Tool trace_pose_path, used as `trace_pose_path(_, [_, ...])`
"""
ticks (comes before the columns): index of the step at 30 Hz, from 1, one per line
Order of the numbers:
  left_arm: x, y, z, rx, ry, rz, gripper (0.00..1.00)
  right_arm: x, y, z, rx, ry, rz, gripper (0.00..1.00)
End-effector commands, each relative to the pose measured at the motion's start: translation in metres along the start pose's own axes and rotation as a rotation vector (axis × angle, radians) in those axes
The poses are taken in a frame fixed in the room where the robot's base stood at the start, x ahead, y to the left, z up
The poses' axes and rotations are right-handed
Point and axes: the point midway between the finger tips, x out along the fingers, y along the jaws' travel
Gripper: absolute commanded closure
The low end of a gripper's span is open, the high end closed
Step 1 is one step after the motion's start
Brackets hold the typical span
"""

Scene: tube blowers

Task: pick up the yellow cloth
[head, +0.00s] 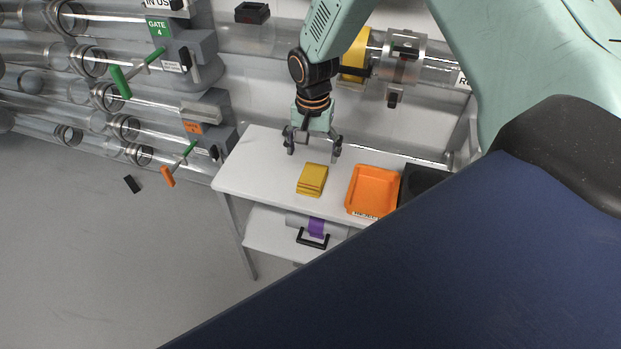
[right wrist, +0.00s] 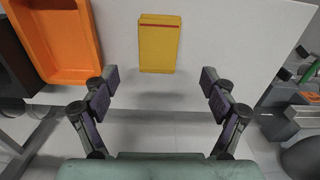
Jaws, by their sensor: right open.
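The yellow cloth (head: 312,180) lies folded in a flat stack on the white table (head: 260,160), left of an orange tray. In the right wrist view the cloth (right wrist: 158,45) is ahead of the fingertips and roughly centred between them, with a dark red line near one end. My right gripper (head: 313,150) is open and empty above the table, just behind the cloth in the head view and apart from it. In the right wrist view its two fingers (right wrist: 157,80) are spread wider than the cloth. My left gripper does not show.
The orange tray (head: 373,191) stands right of the cloth, with a black container (head: 422,180) beside it. A lower shelf (head: 265,236) holds a purple item (head: 316,227). Clear tubes with green (head: 121,82) and orange (head: 167,177) handles run at left.

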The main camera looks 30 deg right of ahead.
Motion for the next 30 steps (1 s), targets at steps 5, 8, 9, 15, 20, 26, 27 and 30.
trace_pose_path(5, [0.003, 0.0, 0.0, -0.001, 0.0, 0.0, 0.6, 0.009, 0.004, 0.001, 0.039, -0.01, 0.008, 0.15])
trace_pose_path(8, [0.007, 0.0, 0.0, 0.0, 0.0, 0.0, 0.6, 0.021, 0.003, 0.001, 0.038, -0.01, 0.009, 0.15])
trace_pose_path(9, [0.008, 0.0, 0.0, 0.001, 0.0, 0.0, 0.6, 0.025, 0.003, 0.0, 0.037, -0.009, 0.008, 0.15])
trace_pose_path(15, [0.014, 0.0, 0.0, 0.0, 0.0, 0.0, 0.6, 0.041, 0.001, -0.002, 0.035, -0.008, 0.007, 0.15])
trace_pose_path(20, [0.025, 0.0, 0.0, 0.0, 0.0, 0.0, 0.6, 0.065, 0.001, -0.004, 0.032, -0.009, 0.008, 0.15])
trace_pose_path(26, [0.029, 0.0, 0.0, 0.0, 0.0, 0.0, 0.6, 0.081, 0.001, -0.004, 0.032, -0.008, 0.006, 0.15])
trace_pose_path(27, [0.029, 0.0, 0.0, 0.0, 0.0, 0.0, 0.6, 0.08, 0.001, -0.004, 0.032, -0.008, 0.005, 0.15])
trace_pose_path(30, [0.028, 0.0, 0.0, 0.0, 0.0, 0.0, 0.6, 0.079, 0.001, -0.004, 0.032, -0.008, 0.005, 0.15])
